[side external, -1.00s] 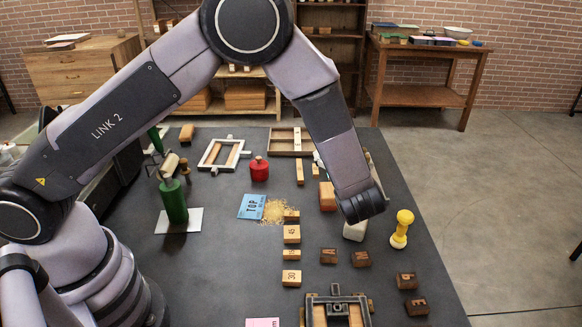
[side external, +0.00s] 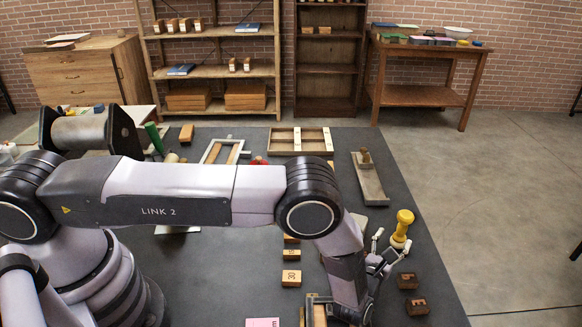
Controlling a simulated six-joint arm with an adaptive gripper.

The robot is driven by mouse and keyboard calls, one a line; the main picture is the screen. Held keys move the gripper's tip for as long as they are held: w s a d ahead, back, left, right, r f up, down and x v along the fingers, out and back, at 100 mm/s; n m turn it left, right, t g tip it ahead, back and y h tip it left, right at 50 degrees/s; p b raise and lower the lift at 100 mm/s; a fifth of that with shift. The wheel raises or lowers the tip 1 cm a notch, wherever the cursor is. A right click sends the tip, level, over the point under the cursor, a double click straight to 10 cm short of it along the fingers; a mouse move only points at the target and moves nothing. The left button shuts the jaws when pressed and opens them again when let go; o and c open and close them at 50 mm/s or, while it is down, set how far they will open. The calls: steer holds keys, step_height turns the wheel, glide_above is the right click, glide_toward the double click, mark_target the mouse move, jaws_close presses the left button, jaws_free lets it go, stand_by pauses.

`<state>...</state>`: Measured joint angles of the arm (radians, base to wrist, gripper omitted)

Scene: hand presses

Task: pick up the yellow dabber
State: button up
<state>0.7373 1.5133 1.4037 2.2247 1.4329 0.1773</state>
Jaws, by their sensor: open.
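The dabber's lower part is partly hidden by the gripper.
Wooden letter blocks (side external: 408,281) lie just in front of the gripper at the right. Numbered wooden blocks (side external: 291,278) lie left of my forearm. A wooden tray (side external: 297,138) and a long holder (side external: 369,180) lie farther back. My arm hides much of the table's middle.

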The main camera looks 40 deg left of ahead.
mark_target(401, 230)
steer(key=w, duration=0.5)
steer(key=shift+w+a+f, duration=0.1)
steer(key=shift+w+a, duration=0.3)
jaws_close()
